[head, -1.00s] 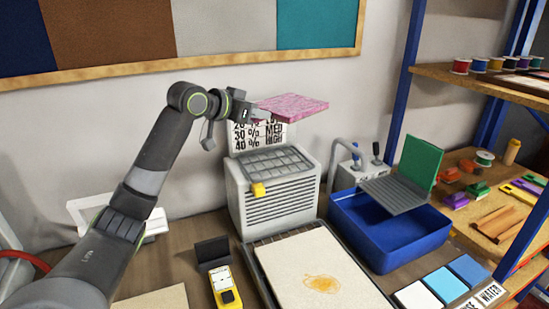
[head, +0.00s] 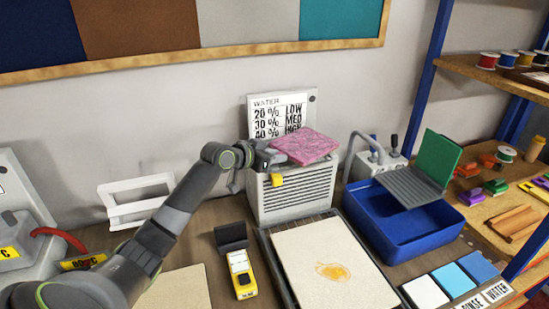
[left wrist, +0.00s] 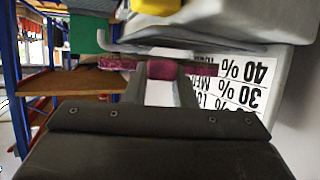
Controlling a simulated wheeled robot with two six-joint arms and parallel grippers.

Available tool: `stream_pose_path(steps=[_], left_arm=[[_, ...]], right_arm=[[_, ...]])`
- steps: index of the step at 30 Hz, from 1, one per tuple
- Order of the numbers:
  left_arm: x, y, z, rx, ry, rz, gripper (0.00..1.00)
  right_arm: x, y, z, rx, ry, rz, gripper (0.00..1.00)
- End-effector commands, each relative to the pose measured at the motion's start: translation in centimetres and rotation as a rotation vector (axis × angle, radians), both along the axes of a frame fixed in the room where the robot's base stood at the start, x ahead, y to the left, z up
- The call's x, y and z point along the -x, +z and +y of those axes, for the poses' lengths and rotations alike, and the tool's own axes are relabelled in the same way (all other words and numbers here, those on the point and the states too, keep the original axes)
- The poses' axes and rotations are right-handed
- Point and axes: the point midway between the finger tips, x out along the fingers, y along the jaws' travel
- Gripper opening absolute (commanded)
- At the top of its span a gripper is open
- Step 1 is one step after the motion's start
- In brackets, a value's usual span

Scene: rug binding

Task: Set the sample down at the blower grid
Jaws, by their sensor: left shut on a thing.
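The sample is a pink, mottled flat square (head: 306,146). My left gripper (head: 276,153) is shut on its left edge and holds it roughly level at the top of the blower (head: 297,194), a grey-white box with a slatted front. The sample covers most of the blower's top grid, and I cannot tell whether it touches the grid. In the left wrist view the sample (left wrist: 202,69) shows edge-on between the fingers (left wrist: 161,92). My right gripper is not in view.
A yellow knob (head: 277,180) sits on the blower's front. A water chart (head: 281,114) stands behind it. A blue basin (head: 403,226) is to the right, and a tray with a stained cream sheet (head: 330,262) is in front. A yellow meter (head: 241,275) lies at front left.

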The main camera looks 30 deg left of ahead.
Motion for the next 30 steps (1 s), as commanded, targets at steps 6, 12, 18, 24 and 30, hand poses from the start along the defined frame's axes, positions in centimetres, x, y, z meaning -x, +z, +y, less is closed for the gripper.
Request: stream_pose_path(steps=[6, 12, 18, 24, 30], left_arm=[[0.0, -1.8, 0.0, 0.001, 0.000, -0.003, 0.00], [0.0, -1.8, 0.0, 0.000, 0.000, -0.003, 0.00], [0.0, -1.9, 0.0, -0.001, 0.000, -0.001, 0.39], [0.0, -1.9, 0.0, 0.000, 0.000, -0.001, 0.45], [0.1, -1.7, 0.1, -0.001, 0.001, -0.001, 0.45]], right_arm=[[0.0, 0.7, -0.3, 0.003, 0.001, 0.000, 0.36], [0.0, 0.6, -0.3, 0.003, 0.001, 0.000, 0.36], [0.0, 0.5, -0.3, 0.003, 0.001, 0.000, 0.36], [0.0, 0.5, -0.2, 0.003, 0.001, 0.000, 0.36], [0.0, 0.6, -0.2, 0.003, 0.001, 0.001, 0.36]])
